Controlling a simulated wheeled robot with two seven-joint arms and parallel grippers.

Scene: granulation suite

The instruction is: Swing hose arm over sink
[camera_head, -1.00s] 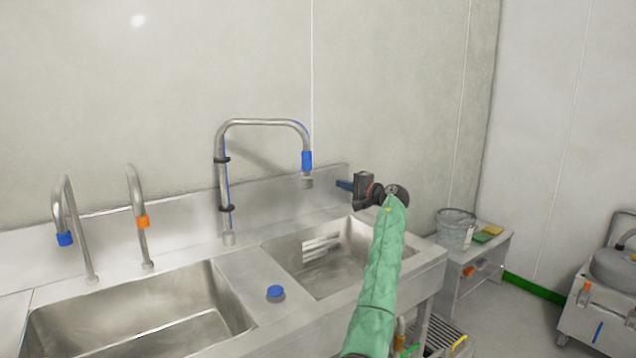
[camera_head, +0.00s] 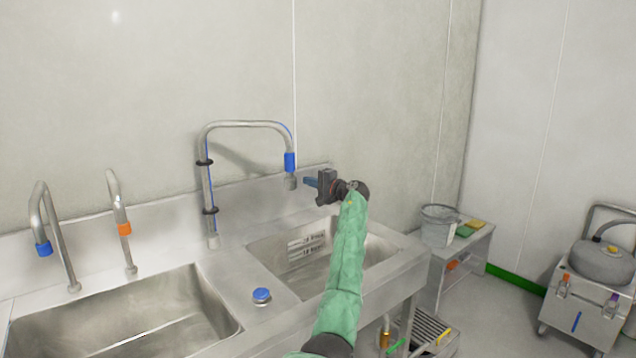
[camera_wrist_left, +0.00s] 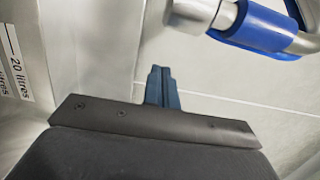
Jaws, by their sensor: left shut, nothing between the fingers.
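The hose arm (camera_head: 246,124) is a tall steel pipe bent into an arch, with a blue collar (camera_head: 290,162) and a nozzle at its right end. That end hangs above the right sink basin (camera_head: 380,250). My left gripper (camera_head: 309,182) is shut and empty, its blue fingers pointing left just right of the nozzle, with a small gap in the picture. In the left wrist view the shut fingers (camera_wrist_left: 162,87) show in the middle, and the blue collar (camera_wrist_left: 262,27) is at the upper right, apart from them. My right gripper is not in view.
The left basin (camera_head: 130,315) has two smaller taps behind it, one with a blue band (camera_head: 43,249), one with orange (camera_head: 124,229). A blue knob (camera_head: 261,295) sits between the basins. A bucket (camera_head: 438,228) stands on a side bench at right. A wheeled machine (camera_head: 590,285) is far right.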

